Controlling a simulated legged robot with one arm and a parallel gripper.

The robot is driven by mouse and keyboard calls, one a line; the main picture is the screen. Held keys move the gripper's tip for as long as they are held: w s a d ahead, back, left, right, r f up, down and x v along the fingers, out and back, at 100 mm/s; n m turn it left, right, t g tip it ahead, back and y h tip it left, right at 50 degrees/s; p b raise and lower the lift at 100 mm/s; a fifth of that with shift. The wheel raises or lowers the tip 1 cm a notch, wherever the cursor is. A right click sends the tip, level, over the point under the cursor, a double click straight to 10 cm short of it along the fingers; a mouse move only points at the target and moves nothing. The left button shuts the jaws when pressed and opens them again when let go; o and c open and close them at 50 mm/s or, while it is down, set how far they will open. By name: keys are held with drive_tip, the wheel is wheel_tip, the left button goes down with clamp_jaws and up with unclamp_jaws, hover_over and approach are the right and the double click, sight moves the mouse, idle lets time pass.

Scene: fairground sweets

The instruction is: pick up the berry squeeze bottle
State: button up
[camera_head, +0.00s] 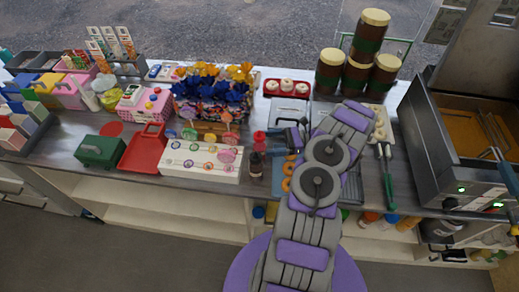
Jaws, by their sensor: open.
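A small red bottle (259,137), which looks like the berry squeeze bottle, stands upright on the metal counter, right of the white lollipop stand. A dark bottle with a light label (255,165) stands just in front of it; which of the two is the berry one is hard to tell. My gripper (272,142) is open, small and dark in view, just right of the red bottle. It points left and holds nothing that I can see. Whether its fingers are beside or around the red bottle is unclear. My arm hides part of the counter to the right.
The white lollipop stand (200,160) is close on the left. A red tray with white-topped sweets (287,88) lies behind. Orange rings (287,184) lie right of the bottles, partly behind my arm. Large brown jars (331,70) and a metal fryer (455,140) stand at right.

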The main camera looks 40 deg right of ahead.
sight(254, 144)
drive_tip(key=shift+b+x, duration=0.5)
drive_tip(key=shift+x, duration=2.8)
drive_tip(key=shift+d, duration=0.1)
drive_tip(key=c, duration=0.7)
